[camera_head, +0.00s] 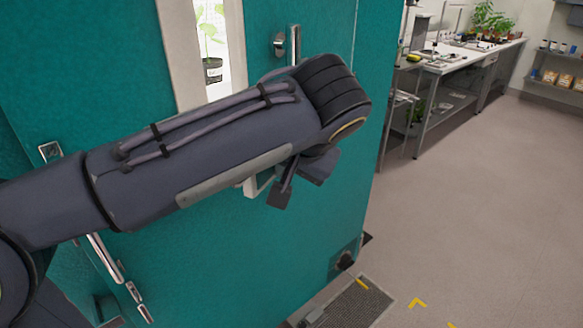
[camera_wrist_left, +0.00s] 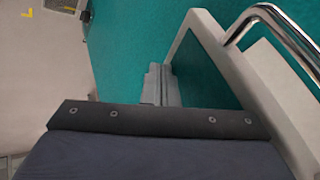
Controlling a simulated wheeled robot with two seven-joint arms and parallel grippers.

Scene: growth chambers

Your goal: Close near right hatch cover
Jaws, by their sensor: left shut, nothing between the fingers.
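My left arm reaches across the teal chamber front in the head view. Its gripper (camera_head: 281,193) is shut and empty, close in front of the teal face, below the tall window. A small piece of a white frame (camera_head: 256,183) shows just behind the gripper; my arm hides most of it. In the left wrist view, a white-framed teal panel (camera_wrist_left: 208,72), apparently the hatch cover, lies beside the shut fingers (camera_wrist_left: 160,84). A chrome bar handle (camera_wrist_left: 270,15) curves across its right side. I cannot tell how far the cover stands open. My right gripper is not in view.
The chamber front (camera_head: 330,225) has a cream-framed window (camera_head: 178,55) with a plant inside and a chrome door handle (camera_head: 294,44). A floor grate (camera_head: 350,306) lies at its foot. A workbench (camera_head: 450,62) stands behind on the right. The floor (camera_head: 480,185) between is open.

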